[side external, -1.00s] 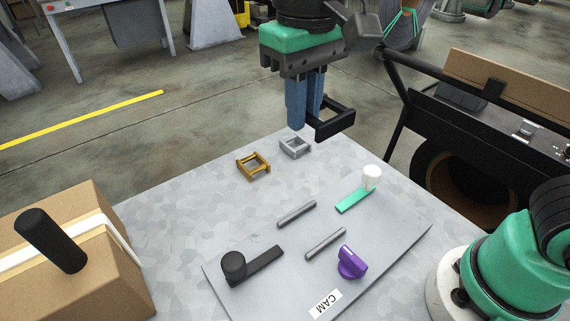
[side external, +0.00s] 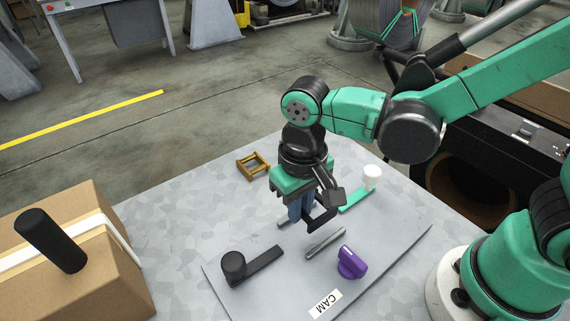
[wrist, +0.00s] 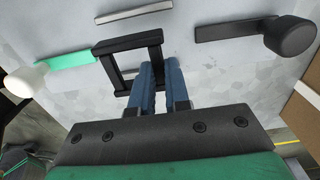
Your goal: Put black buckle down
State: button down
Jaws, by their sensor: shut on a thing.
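The black buckle (side external: 325,213) is an open rectangular frame. My gripper (side external: 302,215), with blue fingers, is shut on one side of it and points down over the far part of the grey panel (side external: 215,277). In the wrist view the fingers (wrist: 160,72) pinch the buckle's side, and its frame (wrist: 126,48) sticks out to the left. I cannot tell whether the buckle touches the surface. The brass buckle (side external: 252,166) lies on the table behind my gripper. The silver buckle is hidden behind my wrist in the side view.
The panel carries a black lever (side external: 262,260), a white-knobbed green lever (side external: 369,180), a purple knob (side external: 351,262), a grey rod (side external: 326,242) and a CAM label (side external: 325,303). Another rod is partly covered by my fingers. A strapped cardboard box (side external: 95,265) stands left.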

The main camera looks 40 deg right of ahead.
aim_at(298, 232)
jog(key=shift+f, duration=1.9)
jog(key=shift+f, duration=0.2)
jog(key=c, duration=0.9)
grip_release()
jog(key=shift+o, duration=0.2)
jog(key=shift+r, duration=0.15)
notch_tip(298, 232, up, 12)
jog(key=shift+f, duration=0.1)
jog(key=w+d+t, duration=0.1)
jog(key=d+t, duration=0.6)
jog(key=d, duration=0.6)
jog(key=shift+w+f, duration=0.2)
